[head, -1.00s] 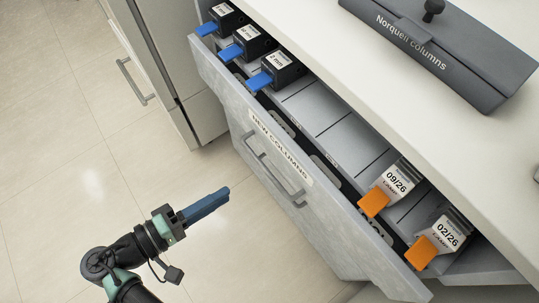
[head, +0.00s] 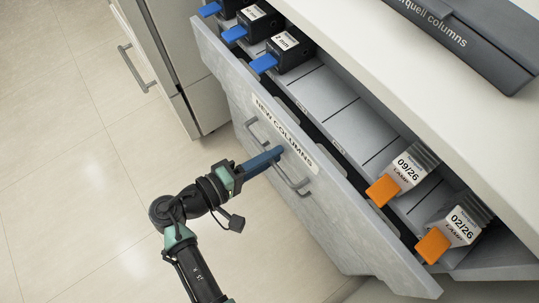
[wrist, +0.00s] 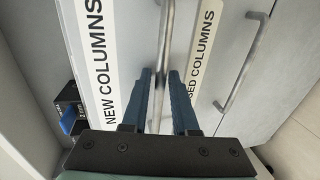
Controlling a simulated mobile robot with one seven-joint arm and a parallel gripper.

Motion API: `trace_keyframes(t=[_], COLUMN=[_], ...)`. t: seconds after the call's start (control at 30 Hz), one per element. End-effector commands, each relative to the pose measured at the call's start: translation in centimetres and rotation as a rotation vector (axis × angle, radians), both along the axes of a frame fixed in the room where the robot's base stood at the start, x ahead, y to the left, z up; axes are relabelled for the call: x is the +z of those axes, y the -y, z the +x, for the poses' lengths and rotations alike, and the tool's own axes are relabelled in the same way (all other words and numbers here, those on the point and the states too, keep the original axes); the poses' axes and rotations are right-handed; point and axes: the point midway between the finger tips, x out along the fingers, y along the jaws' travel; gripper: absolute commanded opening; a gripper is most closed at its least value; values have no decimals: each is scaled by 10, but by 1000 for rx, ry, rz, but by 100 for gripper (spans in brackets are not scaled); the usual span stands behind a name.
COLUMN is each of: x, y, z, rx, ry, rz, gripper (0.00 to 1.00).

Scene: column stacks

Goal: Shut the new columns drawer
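The new columns drawer (head: 345,215) is pulled out of the counter, its grey front marked NEW COLUMNS, a label that also shows in the wrist view (wrist: 95,45). Its bar handle (head: 292,183) is on that front. My gripper (head: 277,151) is at the handle. In the wrist view the handle bar (wrist: 167,25) runs between my two blue fingers (wrist: 162,72), which stand apart on either side of it. I see no clear grip on the bar.
Inside the drawer are black boxes with blue tabs (head: 290,48) and lamps with orange ends (head: 384,190). A grey Norquell columns case (head: 465,35) lies on the white counter (head: 375,70). A second label, partly hidden, reads COLUMNS (wrist: 207,40). Floor (head: 70,210) is clear at left.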

Motion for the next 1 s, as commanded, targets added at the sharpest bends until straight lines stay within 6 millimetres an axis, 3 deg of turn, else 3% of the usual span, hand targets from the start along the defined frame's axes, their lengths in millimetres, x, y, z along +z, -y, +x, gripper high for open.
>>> trace_keyframes(t=[0.1, 0.27, 1.0], x=[0, 0, 0], y=[0, 0, -1], z=[0, 0, 0], rx=[0, 0, 0], ry=[1, 1, 1], rz=[1, 1, 1], gripper=[27, 0, 0])
